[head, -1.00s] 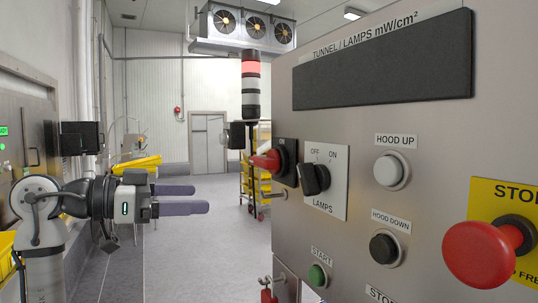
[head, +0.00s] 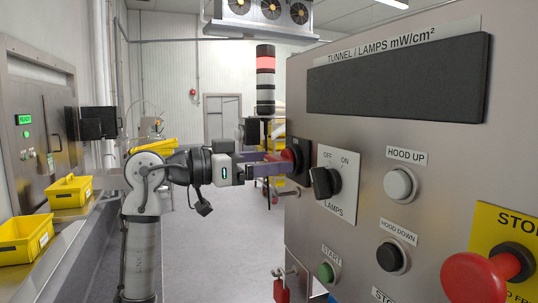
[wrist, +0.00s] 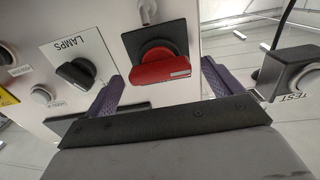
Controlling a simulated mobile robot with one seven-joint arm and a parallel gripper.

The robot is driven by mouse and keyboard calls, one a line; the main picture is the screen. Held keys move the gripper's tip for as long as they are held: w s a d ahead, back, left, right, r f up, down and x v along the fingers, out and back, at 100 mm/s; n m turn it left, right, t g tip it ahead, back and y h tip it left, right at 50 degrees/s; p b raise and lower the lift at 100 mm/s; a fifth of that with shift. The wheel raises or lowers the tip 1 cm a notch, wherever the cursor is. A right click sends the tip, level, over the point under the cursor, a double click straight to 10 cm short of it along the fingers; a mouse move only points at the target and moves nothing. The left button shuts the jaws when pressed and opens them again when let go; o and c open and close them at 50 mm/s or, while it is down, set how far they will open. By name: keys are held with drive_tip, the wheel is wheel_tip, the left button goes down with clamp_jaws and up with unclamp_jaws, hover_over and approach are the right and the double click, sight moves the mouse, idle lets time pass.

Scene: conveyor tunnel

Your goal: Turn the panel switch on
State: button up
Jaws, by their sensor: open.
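The grey control panel (head: 430,160) fills the right of the head view. At its left edge is a red rotary switch (head: 288,156) on a black plate. In the wrist view the red handle (wrist: 160,68) lies between the two purple fingers of my gripper (wrist: 160,84). My gripper (head: 276,161) is open, with its fingertips at the red switch; contact cannot be told. Beside it is the black LAMPS knob (head: 322,182), marked OFF and ON; it also shows in the wrist view (wrist: 75,73). Its knob leans toward OFF.
The panel also bears a white HOOD UP button (head: 399,184), a black HOOD DOWN button (head: 391,255), a green START button (head: 326,272) and a large red stop button (head: 478,276). A dark TEST box (wrist: 294,72) is at right in the wrist view. The aisle floor is clear.

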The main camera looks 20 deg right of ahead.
drive_tip(key=shift+d, duration=0.5)
drive_tip(key=c, duration=1)
drive_tip(key=shift+m, duration=0.3)
drive_tip(key=m+b, duration=0.3)
drive_tip(key=m, duration=0.9)
drive_tip(key=shift+s+m+b, duration=0.1)
drive_tip(key=shift+m+b, duration=0.2)
drive_tip(key=shift+m, duration=0.1)
